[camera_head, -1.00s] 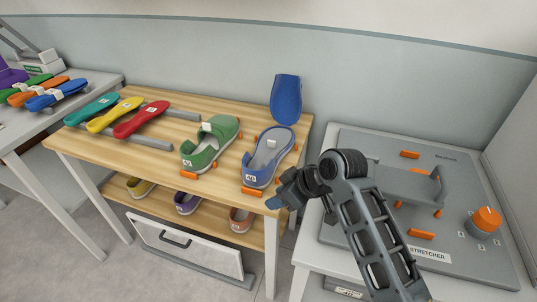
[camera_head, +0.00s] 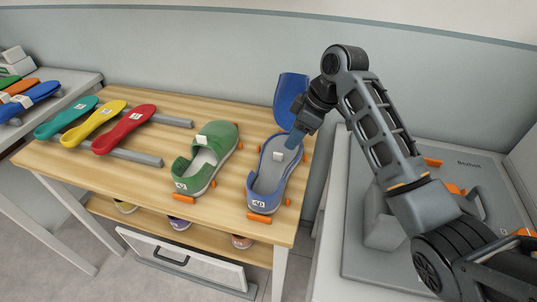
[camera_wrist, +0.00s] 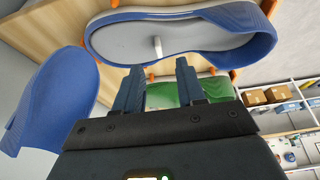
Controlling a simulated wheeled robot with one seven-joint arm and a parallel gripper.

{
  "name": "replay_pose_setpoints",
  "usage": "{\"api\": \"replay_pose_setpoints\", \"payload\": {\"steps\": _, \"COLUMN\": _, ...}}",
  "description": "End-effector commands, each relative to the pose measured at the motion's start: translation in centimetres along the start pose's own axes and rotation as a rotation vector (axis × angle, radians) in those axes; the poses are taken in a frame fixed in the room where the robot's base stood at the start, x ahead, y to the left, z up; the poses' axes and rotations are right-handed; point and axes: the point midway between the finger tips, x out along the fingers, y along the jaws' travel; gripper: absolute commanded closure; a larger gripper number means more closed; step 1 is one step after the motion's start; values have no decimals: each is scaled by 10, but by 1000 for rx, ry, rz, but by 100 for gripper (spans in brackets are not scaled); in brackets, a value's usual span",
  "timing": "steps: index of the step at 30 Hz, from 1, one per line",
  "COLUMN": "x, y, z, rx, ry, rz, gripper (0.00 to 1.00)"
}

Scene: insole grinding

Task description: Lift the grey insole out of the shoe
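The blue shoe (camera_head: 254,183) sits on the wooden table, and the grey insole (camera_head: 270,176) lies inside it. A small pale tab (camera_head: 279,156) stands up from the insole. In the wrist view the blue shoe (camera_wrist: 258,30), the grey insole (camera_wrist: 115,40) and the upright tab (camera_wrist: 157,47) show beyond my fingers. My gripper (camera_wrist: 157,70) is open and empty, its two blue fingers apart with the tab in line with the gap. In the head view my gripper (camera_head: 290,142) is just above and right of the tab. Contact with the tab is not visible.
A blue shoe upper (camera_head: 290,97) stands behind the blue shoe, close to my wrist. A green shoe (camera_head: 217,138) is on the left. Teal, yellow and red insoles (camera_head: 125,130) lie on rails farther left. A grey stretcher plate (camera_head: 460,165) is on the right.

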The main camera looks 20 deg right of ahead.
Motion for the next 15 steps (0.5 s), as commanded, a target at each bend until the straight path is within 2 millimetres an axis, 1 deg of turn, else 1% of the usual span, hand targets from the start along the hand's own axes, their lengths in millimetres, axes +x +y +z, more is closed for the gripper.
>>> {"api": "replay_pose_setpoints", "payload": {"steps": 3, "x": 5, "y": 0, "z": 0, "rx": -2, "ry": -4, "rz": -3, "gripper": 61}}
{"api": "replay_pose_setpoints", "payload": {"steps": 11, "x": 30, "y": 0, "z": -1, "rx": -2, "ry": -3, "rz": -3, "gripper": 61}}
{"api": "replay_pose_setpoints", "payload": {"steps": 15, "x": 48, "y": -2, "z": -3, "rx": -1, "ry": -4, "rz": -4, "gripper": 61}}
